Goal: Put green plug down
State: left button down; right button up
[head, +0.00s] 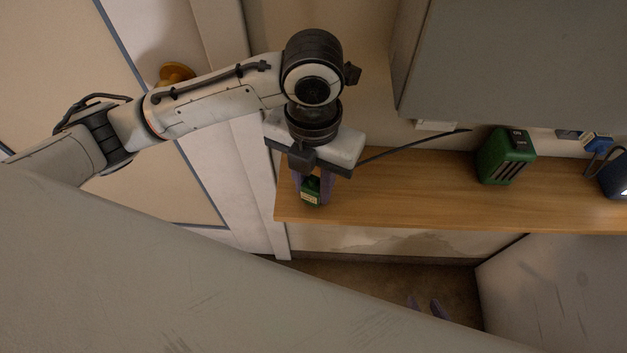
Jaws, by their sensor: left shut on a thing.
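The green plug (310,192) is between the purple fingers of my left gripper (312,187), which is shut on it. They are over the left end of the wooden shelf (420,195). I cannot tell whether the plug touches the shelf. A black cord (415,145) runs to the right from behind the gripper; its link to the plug is hidden. Only the purple fingertips of my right gripper (426,306) show, low over the floor. They are apart with nothing seen between them.
A green slotted box (507,156) stands on the shelf to the right. A blue plug (597,143) and a dark blue device (614,180) are at the far right. A grey cabinet (520,60) hangs above the shelf. The shelf's middle is clear.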

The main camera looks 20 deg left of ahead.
aim_at(314, 183)
pick_arm(q)
jog(key=c, duration=1.4)
grip_release()
notch_tip(314, 183, up, 12)
jog(key=p, duration=0.2)
